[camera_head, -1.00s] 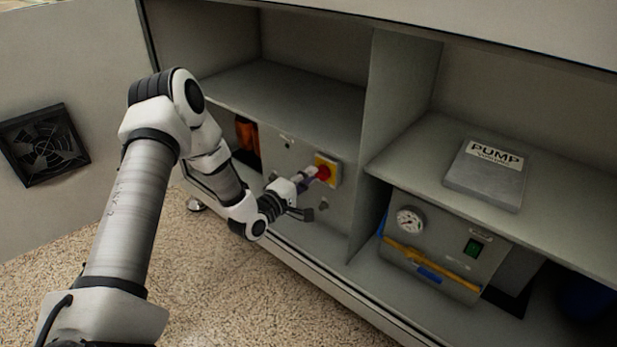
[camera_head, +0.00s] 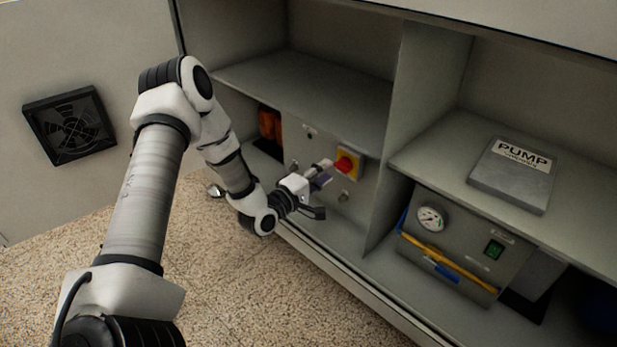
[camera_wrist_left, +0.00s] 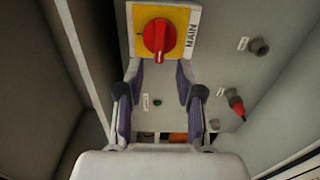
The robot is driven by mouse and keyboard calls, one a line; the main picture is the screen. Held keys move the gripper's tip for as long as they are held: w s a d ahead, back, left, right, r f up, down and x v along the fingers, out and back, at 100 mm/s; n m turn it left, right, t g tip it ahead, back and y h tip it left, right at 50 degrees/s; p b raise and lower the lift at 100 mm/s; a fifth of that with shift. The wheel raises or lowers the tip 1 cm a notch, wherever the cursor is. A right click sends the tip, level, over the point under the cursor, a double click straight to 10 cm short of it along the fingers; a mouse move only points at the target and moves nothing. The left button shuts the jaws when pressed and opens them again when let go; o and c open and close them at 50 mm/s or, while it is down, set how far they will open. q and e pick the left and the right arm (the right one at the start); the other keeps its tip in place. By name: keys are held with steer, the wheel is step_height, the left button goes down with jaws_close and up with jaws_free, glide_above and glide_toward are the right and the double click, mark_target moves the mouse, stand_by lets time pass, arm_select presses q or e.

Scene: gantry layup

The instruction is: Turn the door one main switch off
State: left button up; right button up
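The main switch (camera_head: 347,163) is a red rotary knob on a yellow plate, on a grey panel inside the lower cabinet bay. In the left wrist view the red knob (camera_wrist_left: 159,38) sits on its yellow plate marked MAIN, with its grip bar lying along the picture's vertical. My left gripper (camera_head: 322,172) is just in front of the switch, a little to its left in the head view. In the left wrist view its two fingers (camera_wrist_left: 158,88) are spread apart with nothing between them, short of the knob. My right gripper is in neither view.
The panel also carries a small green light (camera_wrist_left: 157,102), a black knob (camera_wrist_left: 260,46) and a red-tipped part (camera_wrist_left: 236,104). Cabinet walls and shelf surround my left arm.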

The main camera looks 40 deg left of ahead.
arm_select(q)
steer(key=s, duration=0.9)
steer(key=shift+a, duration=0.3)
steer(key=shift+s, duration=0.15)
